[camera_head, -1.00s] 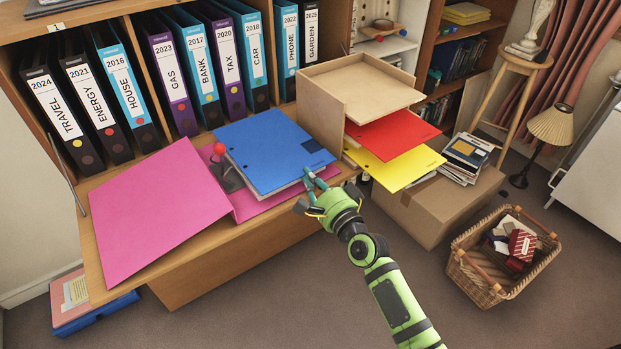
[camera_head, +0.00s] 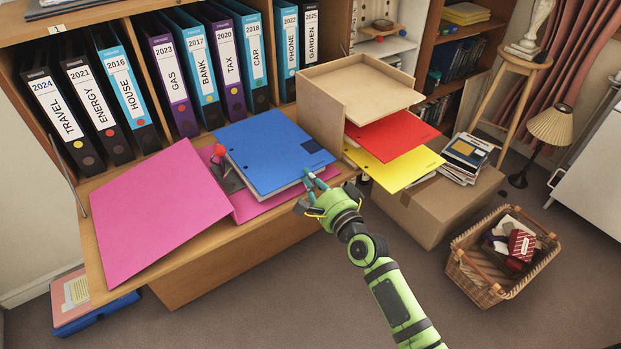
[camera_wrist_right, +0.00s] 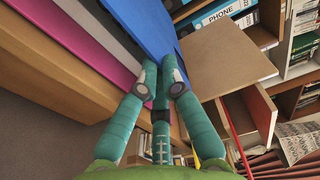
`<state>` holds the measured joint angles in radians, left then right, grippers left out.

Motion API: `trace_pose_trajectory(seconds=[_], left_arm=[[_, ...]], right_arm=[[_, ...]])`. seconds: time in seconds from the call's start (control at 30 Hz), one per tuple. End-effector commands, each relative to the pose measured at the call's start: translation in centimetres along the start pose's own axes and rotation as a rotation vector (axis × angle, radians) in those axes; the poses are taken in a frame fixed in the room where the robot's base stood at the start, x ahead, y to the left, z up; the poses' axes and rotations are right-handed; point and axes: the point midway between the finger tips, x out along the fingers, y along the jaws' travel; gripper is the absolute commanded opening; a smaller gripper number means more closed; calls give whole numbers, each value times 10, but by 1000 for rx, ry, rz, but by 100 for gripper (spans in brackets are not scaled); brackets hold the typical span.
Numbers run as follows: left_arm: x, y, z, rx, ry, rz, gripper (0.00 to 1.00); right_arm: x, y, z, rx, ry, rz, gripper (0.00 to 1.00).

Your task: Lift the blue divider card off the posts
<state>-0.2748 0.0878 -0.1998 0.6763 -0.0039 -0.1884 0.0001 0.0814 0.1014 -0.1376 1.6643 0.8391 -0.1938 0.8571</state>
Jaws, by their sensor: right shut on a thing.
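The blue divider card (camera_head: 265,150) lies on top of the pink open binder (camera_head: 155,215) on the desk. It has two dark holes along its left edge and a dark rectangle at its right. My right gripper (camera_head: 313,183) is at the card's front right corner, shut on its edge. The right wrist view also shows the blue card (camera_wrist_right: 150,30) running in between the fingertips of my right gripper (camera_wrist_right: 160,85). White sheets show under the card. A red knob (camera_head: 219,150) on a grey mechanism stands left of the card. The posts are not clearly seen. My left gripper is not in view.
A wooden letter tray (camera_head: 362,85) with a red sheet (camera_head: 395,133) and a yellow sheet (camera_head: 400,168) stands close right of the card. Labelled binders (camera_head: 165,75) line the shelf behind. A cardboard box (camera_head: 430,205) and a basket (camera_head: 500,265) are on the floor at right.

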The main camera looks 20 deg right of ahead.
Motion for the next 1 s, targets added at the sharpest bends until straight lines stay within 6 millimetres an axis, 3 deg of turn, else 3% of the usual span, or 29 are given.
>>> trace_pose_trajectory(seconds=[1.0], left_arm=[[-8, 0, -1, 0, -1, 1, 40]], right_arm=[[0, -8, 0, 0, 0, -1, 0]])
